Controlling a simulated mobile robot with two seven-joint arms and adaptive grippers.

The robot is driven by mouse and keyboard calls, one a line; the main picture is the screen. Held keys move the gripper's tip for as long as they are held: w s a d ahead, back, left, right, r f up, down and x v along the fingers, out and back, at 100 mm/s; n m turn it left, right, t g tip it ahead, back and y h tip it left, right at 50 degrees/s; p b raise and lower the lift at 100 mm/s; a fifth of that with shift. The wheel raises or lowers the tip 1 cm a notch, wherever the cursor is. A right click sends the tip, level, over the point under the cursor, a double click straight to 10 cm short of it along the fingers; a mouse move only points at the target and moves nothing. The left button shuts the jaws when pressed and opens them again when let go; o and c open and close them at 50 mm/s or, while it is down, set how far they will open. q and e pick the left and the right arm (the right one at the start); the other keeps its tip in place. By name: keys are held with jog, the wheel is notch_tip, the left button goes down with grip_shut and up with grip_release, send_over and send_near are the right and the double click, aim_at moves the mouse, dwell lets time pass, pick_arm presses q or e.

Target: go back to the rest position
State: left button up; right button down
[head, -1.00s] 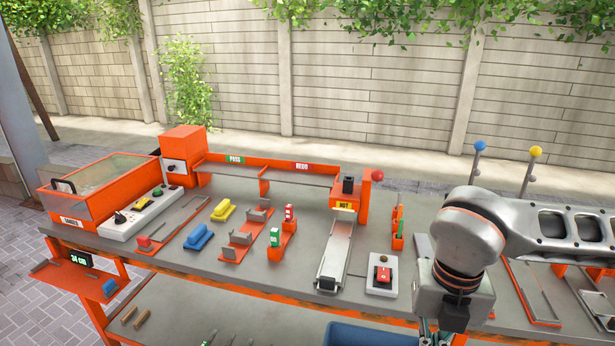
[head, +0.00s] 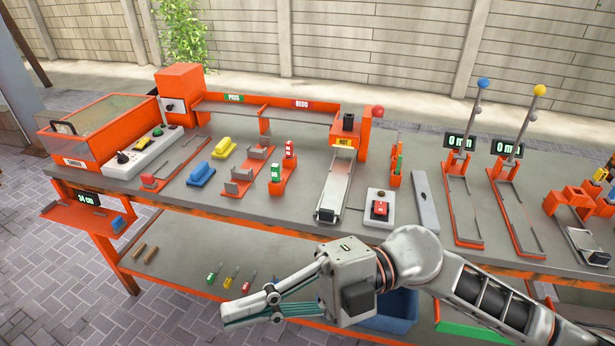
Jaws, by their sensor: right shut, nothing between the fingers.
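My right gripper (head: 228,313) is in the head view at the lower middle. Its arm comes in from the lower right, and its fingers point left, in front of the workbench's front edge. The fingers are together with nothing between them. Behind and below its wrist a blue bin (head: 398,312) is partly hidden. My left gripper and arm are out of view.
The grey-topped workbench (head: 300,210) carries an orange machine (head: 100,130), a yellow block (head: 225,146), a blue block (head: 201,174), a red button box (head: 379,208) and two gauges (head: 463,205). Tools (head: 229,280) lie on the lower shelf. Paving at left is clear.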

jog(key=w+d+f+m+t+y, duration=0.15)
jog(key=w+d+m+t, duration=0.25)
jog(key=w+m+t, duration=0.5)
jog(key=w+d+f+m+t, duration=0.2)
jog(key=w+d+m+t, duration=0.1)
jog(key=w+m+t, duration=0.55)
jog(key=w+d+f+m+t+h, duration=0.2)
jog(key=d+f+m+t+h, duration=0.45)
jog(key=f, duration=0.35)
jog(key=s+d+f+m+g+h, duration=0.2)
jog(key=s+d+f+h, duration=0.1)
jog(key=f, duration=0.6)
jog(key=s+d+f+m+g+h, duration=0.2)
jog(key=s+d+f, duration=0.4)
jog(key=f, duration=0.4)
jog(key=s+d+f+m+g+h, duration=0.2)
jog(key=s+d+f+m+h, duration=0.1)
jog(key=f, duration=0.6)
jog(key=shift+s+d+f+h, duration=0.15)
jog(key=shift+s+d+h, duration=0.6)
jog(key=shift+d, duration=0.35)
